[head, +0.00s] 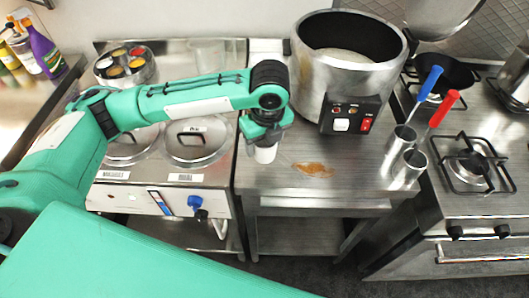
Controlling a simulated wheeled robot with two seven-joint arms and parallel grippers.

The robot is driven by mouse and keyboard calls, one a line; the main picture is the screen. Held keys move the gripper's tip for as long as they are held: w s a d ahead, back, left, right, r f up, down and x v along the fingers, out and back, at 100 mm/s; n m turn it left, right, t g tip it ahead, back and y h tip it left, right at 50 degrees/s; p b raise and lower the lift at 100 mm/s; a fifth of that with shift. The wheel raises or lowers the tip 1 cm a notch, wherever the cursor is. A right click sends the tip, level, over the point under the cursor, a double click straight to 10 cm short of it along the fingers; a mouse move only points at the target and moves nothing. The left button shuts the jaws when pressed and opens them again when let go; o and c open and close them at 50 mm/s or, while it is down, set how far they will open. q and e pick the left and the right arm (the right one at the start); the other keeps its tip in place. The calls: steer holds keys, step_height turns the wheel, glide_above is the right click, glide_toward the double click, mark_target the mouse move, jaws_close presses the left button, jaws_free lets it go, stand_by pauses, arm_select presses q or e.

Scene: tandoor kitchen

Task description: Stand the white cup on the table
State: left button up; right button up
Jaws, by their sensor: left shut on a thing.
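The white cup (264,154) shows just below my left gripper (266,137), near the left front part of the steel table (345,178). My left gripper is shut on the cup from above and hides its upper part. The cup looks about upright. I cannot tell whether its bottom touches the table top or hangs a little above it. My right gripper is not in view.
A large steel pot cooker (350,70) stands at the table's back. An orange-brown spill (313,170) lies right of the cup. Two steel cups (400,138) with red and blue-handled tools stand at the right. Lidded pots (196,142) are left; a gas stove (472,170) is right.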

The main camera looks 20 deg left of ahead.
mark_target(264, 155)
arm_select(q)
steer(key=shift+f, duration=2.65)
steer(key=shift+f, duration=0.1)
steer(key=o, duration=1)
steer(key=r, duration=0.8)
steer(key=s+d+r, duration=0.1)
steer(key=r, duration=0.3)
steer(key=shift+r+b, duration=0.15)
steer(key=shift+b, duration=0.25)
